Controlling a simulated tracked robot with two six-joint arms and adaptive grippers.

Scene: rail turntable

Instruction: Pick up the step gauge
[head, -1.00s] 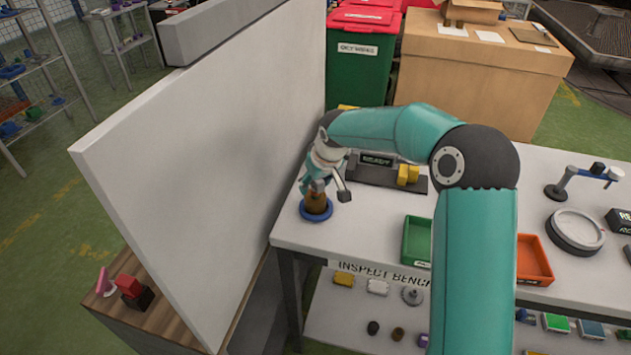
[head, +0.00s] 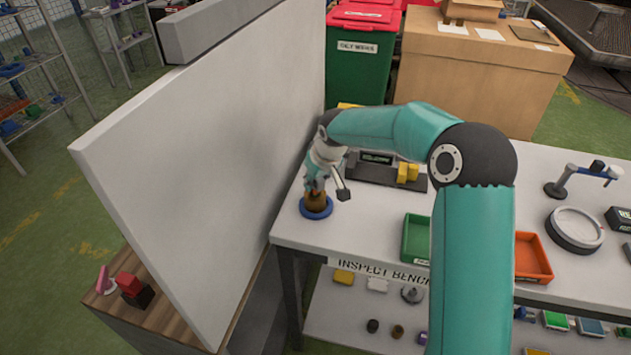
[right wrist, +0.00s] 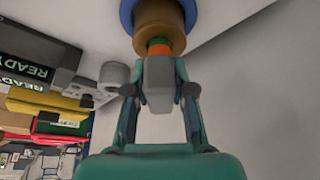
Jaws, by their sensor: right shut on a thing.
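The step gauge (head: 315,201) is a stepped round piece with a wide blue foot and a brown body. It stands upright at the left end of the inspect bench (head: 385,220). My right gripper (head: 316,187) comes down from above and is shut on the narrow upper part of the gauge. The fingers hide part of the top. I see no clear gap between the blue foot and the bench. My left gripper is out of view.
A tall white panel (head: 210,140) rises close to the left of the gauge. A dark block with a screen and yellow pieces (head: 385,170) lies behind it. A green tray (head: 417,238) and an orange tray (head: 533,257) are to the right.

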